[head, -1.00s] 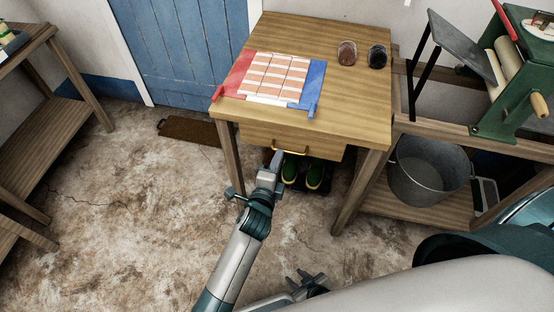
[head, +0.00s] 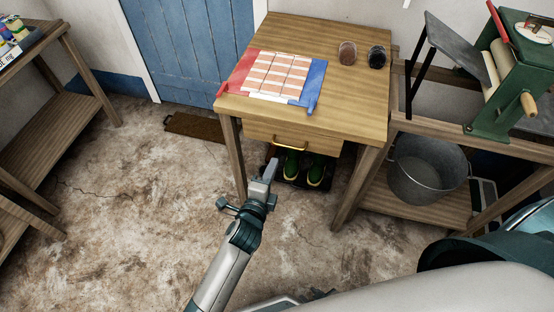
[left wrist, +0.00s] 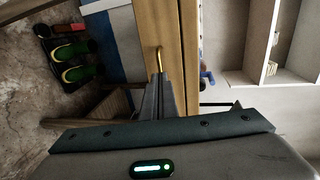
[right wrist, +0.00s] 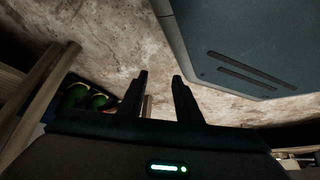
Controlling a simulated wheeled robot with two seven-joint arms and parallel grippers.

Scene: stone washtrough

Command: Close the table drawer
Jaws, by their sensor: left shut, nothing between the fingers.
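The wooden table (head: 350,105) has a drawer (head: 258,133) under its top, with a yellow handle (head: 290,145). The drawer front looks flush or nearly flush with the table; a small gap cannot be ruled out. The handle also shows in the left wrist view (left wrist: 158,60). My left gripper (head: 271,165) is shut and empty, in front of and below the handle, seemingly apart from it. My right gripper (right wrist: 161,76) is open and empty, low over the floor; in the head view it is mostly hidden by my arm.
Green shoes (head: 303,168) stand beneath the drawer. A red, white and blue board (head: 275,75) and two small jars (head: 347,53) are on the tabletop. A metal bucket (head: 428,175) stands on the right shelf.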

